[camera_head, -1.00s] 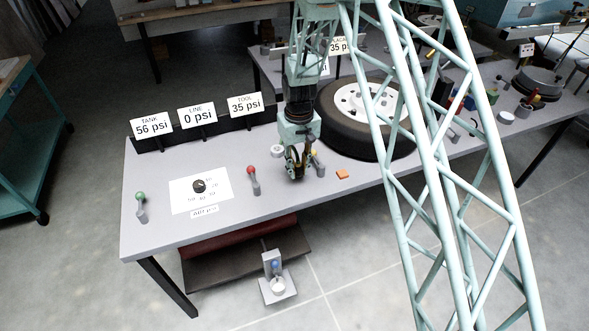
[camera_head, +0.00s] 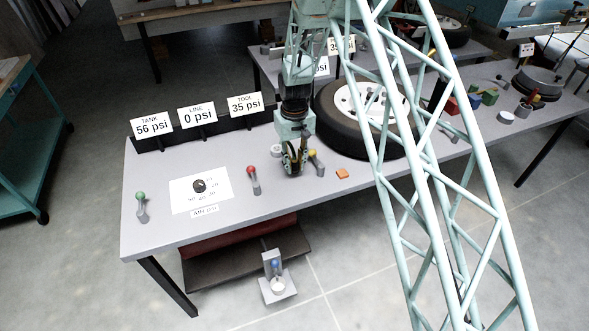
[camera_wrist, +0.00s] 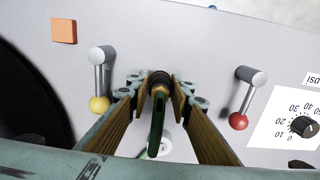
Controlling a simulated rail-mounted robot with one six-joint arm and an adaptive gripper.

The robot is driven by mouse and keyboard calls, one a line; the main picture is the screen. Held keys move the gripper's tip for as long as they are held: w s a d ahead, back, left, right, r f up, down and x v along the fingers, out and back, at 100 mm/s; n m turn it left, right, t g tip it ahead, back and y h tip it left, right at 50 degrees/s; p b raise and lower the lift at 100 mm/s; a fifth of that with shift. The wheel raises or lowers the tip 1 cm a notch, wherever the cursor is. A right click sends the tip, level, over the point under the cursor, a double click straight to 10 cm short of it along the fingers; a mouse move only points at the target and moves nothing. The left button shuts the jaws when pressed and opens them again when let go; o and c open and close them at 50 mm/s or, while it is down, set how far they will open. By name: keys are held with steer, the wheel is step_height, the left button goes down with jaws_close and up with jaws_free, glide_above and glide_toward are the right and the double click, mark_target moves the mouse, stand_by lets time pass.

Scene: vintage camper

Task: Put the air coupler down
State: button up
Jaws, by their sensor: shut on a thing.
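My gripper (camera_wrist: 159,92) is shut on the air coupler (camera_wrist: 158,80), a dark, brass-toned round fitting with a dark green part trailing from it, in the wrist view. The tan-padded fingers lie on either side of it. In the head view my gripper (camera_head: 292,160) is low over the grey workbench (camera_head: 235,210), between the red-knobbed lever and the yellow-knobbed lever; the coupler is hard to make out there. I cannot tell whether the coupler touches the bench top.
The red-knobbed lever (camera_head: 254,182) and yellow-knobbed lever (camera_head: 316,165) stand close on either side. A tyre (camera_head: 340,130) lies behind to the right, and an orange block (camera_head: 342,173) nearby. A white round piece (camera_head: 277,150) is just behind my gripper. The dial card (camera_head: 215,182) is left.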

mark_target(295, 170)
steer(key=shift+f, duration=1.1)
steer(key=shift+f+b, duration=0.45)
steer(key=shift+f, duration=0.15)
steer(key=o, duration=1.1)
steer(key=shift+c, duration=0.2)
steer(key=shift+r, duration=0.15)
steer(key=shift+r+p, duration=0.55)
steer(key=shift+r, duration=5.9)
